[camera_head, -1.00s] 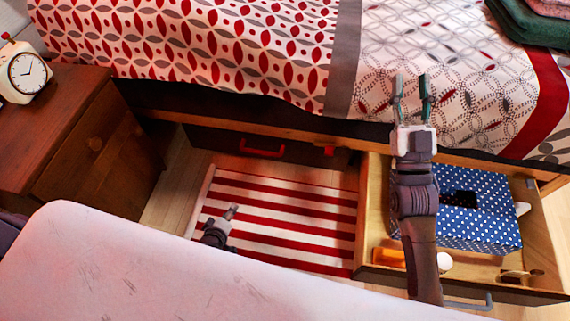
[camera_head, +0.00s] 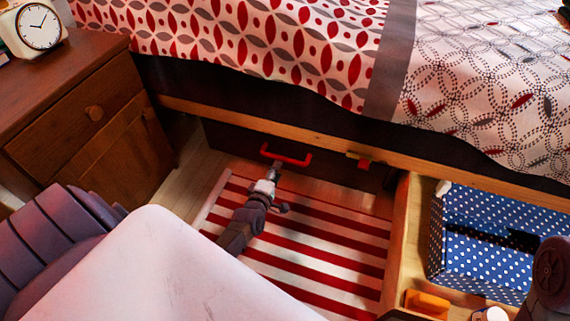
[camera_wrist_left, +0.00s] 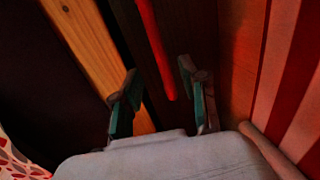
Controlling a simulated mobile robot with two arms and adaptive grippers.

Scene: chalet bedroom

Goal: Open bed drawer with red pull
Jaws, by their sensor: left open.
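The bed drawer (camera_head: 230,139) has a dark front, flush under the wooden bed rail, and looks closed. Its red pull (camera_head: 286,157) is a horizontal bar handle. My left gripper (camera_head: 277,165) is just in front of the pull, its fingers small and partly obscured in the head view. In the left wrist view my left gripper (camera_wrist_left: 158,76) is open, and the red pull (camera_wrist_left: 154,45) runs between and beyond its two fingertips. I cannot tell whether they touch it. My right gripper is out of view; only part of my right arm shows at the right edge.
An open wooden drawer (camera_head: 405,255) at the right holds a blue polka-dot box (camera_head: 470,262). A small red tab (camera_head: 364,163) sits on the bed frame. A striped rug (camera_head: 330,250) covers the floor; a nightstand (camera_head: 75,125) stands at left.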

